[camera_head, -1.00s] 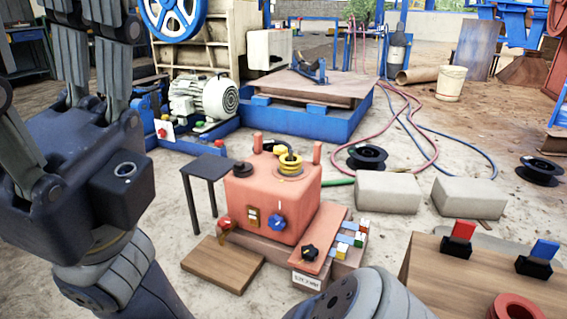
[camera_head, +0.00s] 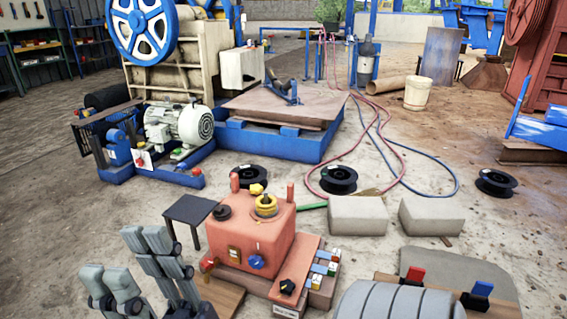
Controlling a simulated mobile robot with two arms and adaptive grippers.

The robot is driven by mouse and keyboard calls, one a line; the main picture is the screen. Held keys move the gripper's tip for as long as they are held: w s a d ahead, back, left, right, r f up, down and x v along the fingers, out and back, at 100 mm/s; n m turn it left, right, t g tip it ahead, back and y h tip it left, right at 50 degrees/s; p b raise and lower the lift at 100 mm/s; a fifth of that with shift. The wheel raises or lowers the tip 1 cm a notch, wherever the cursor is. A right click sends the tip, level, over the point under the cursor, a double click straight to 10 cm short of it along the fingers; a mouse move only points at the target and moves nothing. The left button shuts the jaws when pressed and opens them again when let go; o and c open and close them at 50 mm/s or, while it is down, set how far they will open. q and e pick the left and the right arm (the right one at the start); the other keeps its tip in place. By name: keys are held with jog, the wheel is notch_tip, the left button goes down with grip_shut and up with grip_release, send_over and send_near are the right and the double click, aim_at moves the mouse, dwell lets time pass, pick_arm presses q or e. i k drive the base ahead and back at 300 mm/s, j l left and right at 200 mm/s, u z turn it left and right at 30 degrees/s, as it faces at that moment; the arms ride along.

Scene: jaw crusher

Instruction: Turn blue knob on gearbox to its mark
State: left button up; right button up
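The orange-red gearbox (camera_head: 279,228) stands just below the middle of the view, with a yellow ring and cap on top. The blue knob (camera_head: 257,262) is on its front face. A small pale line shows just above the knob; I cannot tell surely if it is the mark or how the knob lines up with it.
A black knob (camera_head: 287,286) sits on the sloped panel beside the gearbox. A small dark table (camera_head: 190,210) stands at its left. Concrete blocks (camera_head: 357,215) and a black reel (camera_head: 338,180) lie behind. Red and blue switches (camera_head: 413,276) show at lower right. An arm link of mine covers the bottom right.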

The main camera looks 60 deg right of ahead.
aim_at(255, 261)
jog(key=k+j+z, duration=0.1)
jog(key=z, duration=0.3)
jog(key=k+j+z, duration=0.15)
jog(key=z, duration=0.3)
jog(key=k+j+z, duration=0.1)
jog(key=z, duration=0.3)
jog(key=k+j+z, duration=0.1)
jog(key=z, duration=0.3)
jog(key=k, duration=0.05)
